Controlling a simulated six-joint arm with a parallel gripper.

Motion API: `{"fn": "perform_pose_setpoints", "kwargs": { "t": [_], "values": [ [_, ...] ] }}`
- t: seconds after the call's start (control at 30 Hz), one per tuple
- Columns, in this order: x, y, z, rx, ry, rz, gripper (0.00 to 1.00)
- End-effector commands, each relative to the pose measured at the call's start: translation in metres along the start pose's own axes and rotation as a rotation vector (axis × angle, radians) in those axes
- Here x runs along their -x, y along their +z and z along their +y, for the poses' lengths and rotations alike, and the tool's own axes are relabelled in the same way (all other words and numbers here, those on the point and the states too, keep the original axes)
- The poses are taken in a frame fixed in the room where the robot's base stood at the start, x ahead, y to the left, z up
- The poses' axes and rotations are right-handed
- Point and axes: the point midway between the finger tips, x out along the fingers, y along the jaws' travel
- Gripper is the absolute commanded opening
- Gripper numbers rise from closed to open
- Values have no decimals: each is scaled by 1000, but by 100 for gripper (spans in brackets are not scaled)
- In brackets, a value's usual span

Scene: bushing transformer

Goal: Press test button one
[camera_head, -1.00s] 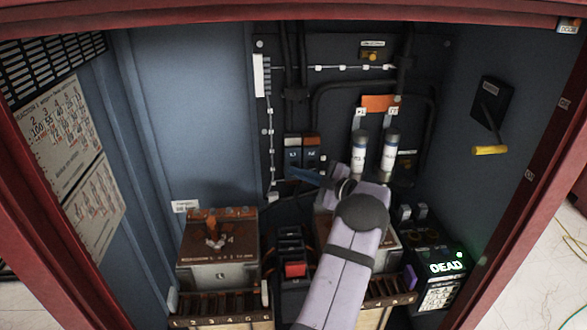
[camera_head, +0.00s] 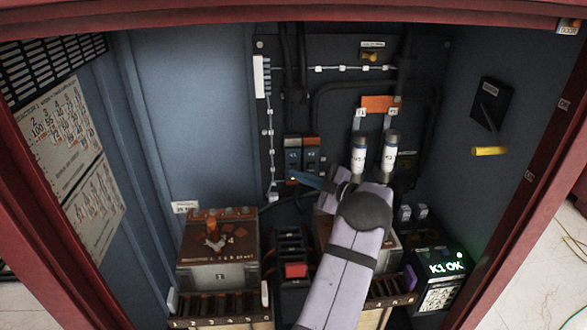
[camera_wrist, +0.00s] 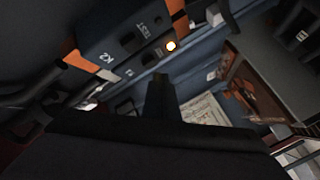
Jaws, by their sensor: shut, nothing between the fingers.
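In the wrist view, K2 (camera_wrist: 108,57) shows a TEST label and a dark button. The K1 label shows close to my fingertips, and a small lamp (camera_wrist: 171,46) glows nearby. My gripper (camera_head: 297,176) is shut and empty, its tip at the lower part of the relays. It also shows in the wrist view (camera_wrist: 160,80). Test button one is not clearly visible, and I cannot tell whether the tip touches it.
Two brown-topped boxes (camera_head: 218,245) stand low at left and right, with a red-buttoned unit (camera_head: 296,270) between them. Two white cylinders (camera_head: 359,153) hang right of the relays. A yellow-handled lever (camera_head: 489,151) is on the right wall. Cables run along the back panel.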

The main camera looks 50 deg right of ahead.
Motion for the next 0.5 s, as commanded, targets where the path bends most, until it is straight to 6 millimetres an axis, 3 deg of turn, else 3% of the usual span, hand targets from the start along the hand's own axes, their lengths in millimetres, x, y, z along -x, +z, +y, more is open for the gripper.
{"fn": "perform_pose_setpoints", "kwargs": {
  "t": [0.5],
  "values": [
    [7,-4,-4,-3,0,-1,0]
  ]
}}
